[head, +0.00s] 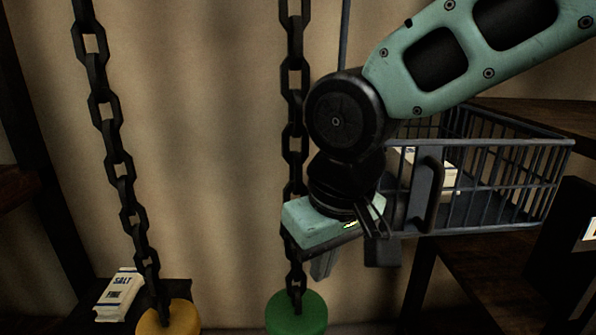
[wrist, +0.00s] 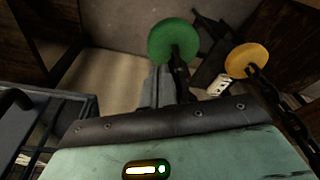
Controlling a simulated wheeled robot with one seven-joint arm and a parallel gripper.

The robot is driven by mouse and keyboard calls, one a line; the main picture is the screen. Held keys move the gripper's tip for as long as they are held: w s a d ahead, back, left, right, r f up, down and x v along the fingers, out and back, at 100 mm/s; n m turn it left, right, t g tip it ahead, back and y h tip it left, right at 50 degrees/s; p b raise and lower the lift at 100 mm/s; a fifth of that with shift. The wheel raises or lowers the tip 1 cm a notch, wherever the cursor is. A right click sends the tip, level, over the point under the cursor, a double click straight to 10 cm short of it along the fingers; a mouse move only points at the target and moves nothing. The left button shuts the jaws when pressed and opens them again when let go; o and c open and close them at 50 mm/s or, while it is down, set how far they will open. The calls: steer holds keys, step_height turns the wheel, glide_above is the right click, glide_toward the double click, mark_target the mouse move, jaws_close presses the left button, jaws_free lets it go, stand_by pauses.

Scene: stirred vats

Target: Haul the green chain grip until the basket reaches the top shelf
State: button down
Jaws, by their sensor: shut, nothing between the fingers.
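The green chain grip (head: 296,314) hangs at the lower end of the middle dark chain (head: 294,80), at the bottom of the head view. In the wrist view the green grip (wrist: 173,40) is a round disc beyond my fingertips. My gripper (head: 322,266) is shut and empty, above the green grip and close beside its chain. In the wrist view my fingers (wrist: 158,86) are together, left of the chain; I cannot tell whether they touch it. The grey wire basket (head: 500,170) hangs at the right behind my arm, with a white box (head: 437,168) inside.
A yellow grip (head: 170,318) hangs on another chain (head: 112,130) at the left. A white salt box (head: 119,296) lies on a dark surface behind it. Dark wooden shelving (head: 480,280) stands at the right, below and behind the basket. Bare wall lies between the chains.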

steer(key=shift+s+a, duration=0.25)
steer(key=shift+a, duration=0.05)
steer(key=shift+f+b, duration=1.8)
steer(key=shift+f, duration=0.55)
step_height(320, 180, up, 5)
steer(key=p, duration=0.4)
steer(key=shift+f, duration=0.15)
steer(key=shift+f+b, duration=2)
steer(key=shift+f, duration=0.45)
step_height(320, 180, up, 5)
steer(key=p, duration=0.4)
